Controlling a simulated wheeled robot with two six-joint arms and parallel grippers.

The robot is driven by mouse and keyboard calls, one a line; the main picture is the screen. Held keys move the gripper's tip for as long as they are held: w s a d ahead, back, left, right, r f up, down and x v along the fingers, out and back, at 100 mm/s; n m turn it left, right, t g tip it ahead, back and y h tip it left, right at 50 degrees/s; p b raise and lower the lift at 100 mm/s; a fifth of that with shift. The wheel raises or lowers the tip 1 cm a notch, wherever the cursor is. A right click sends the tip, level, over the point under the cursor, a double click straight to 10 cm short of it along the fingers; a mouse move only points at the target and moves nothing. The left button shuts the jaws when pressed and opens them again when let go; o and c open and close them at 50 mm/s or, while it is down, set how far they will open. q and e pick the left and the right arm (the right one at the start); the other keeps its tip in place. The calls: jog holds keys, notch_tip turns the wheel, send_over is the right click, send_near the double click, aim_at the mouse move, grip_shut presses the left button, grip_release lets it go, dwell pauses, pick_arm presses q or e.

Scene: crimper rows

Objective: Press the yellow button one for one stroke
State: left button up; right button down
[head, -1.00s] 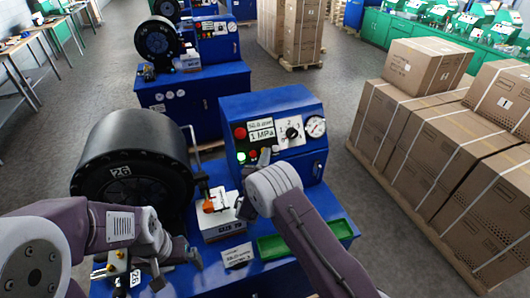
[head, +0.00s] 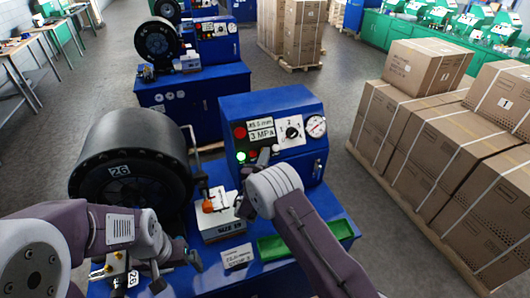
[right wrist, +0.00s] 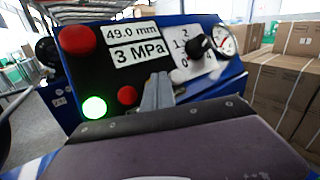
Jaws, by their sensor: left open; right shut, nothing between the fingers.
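A blue machine carries a black control panel (right wrist: 84,75). On it are a large red button (right wrist: 77,39), a lit green button (right wrist: 94,107) and a small red button (right wrist: 127,95) in the right wrist view. I see no yellow button; the panel spot behind my right gripper is hidden. My right gripper (right wrist: 157,92) is shut and empty, its tips at the panel right of the small red button. Whether they touch is unclear. It also shows in the head view (head: 262,158). My left gripper (head: 176,272) is open, low at the machine's front left.
The display (right wrist: 140,50) reads 3 MPa. A selector knob (head: 291,132) and a gauge (head: 316,126) sit to its right. A white unit (head: 226,222) with an orange part, a black drum (head: 130,170) and a green tray (head: 300,238) are near. Boxes (head: 430,150) stand at right.

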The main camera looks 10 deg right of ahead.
dwell(0.4)
jog(key=shift+s+d+r+p, duration=0.15)
jog(key=shift+s+r+p, duration=0.3)
jog(key=shift+s, duration=0.2)
jog(key=s+r+p, duration=0.2)
jog(key=s, duration=0.2)
jog(key=shift+d+r+p, duration=0.4)
dwell(2.1)
